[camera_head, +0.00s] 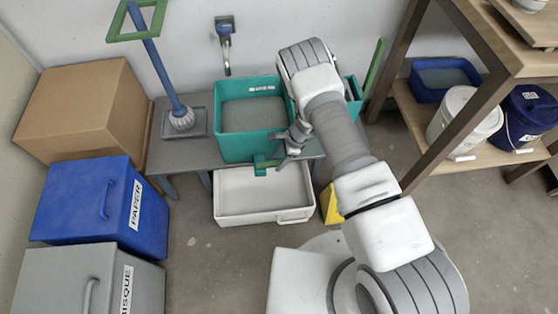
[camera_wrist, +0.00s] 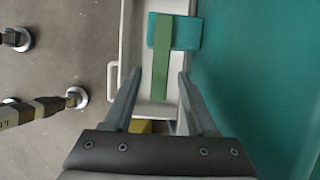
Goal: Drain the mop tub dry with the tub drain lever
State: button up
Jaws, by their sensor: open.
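The teal mop tub (camera_head: 232,147) stands on a grey bench and holds a grey liquid or surface well up its walls. It has a white label on its back wall. The green drain lever (camera_head: 262,165) sticks out low at the tub's front; in the wrist view the lever (camera_wrist: 161,60) crosses a teal block (camera_wrist: 187,33) beside the tub wall (camera_wrist: 255,70). My gripper (camera_head: 281,152) is open at the tub's front right. In the wrist view its fingers (camera_wrist: 158,76) point toward the lever, which lies between them in the picture. I cannot tell whether they touch it.
A white basin (camera_head: 255,218) sits on the floor below the lever. A yellow object (camera_head: 329,204) is beside it. Blue (camera_head: 75,205) and grey (camera_head: 60,280) bins and a cardboard box (camera_head: 75,105) fill the left. A wooden shelf (camera_head: 425,125) stands right.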

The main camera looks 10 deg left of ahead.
grip_shut()
dwell(0.3)
dwell(1.2)
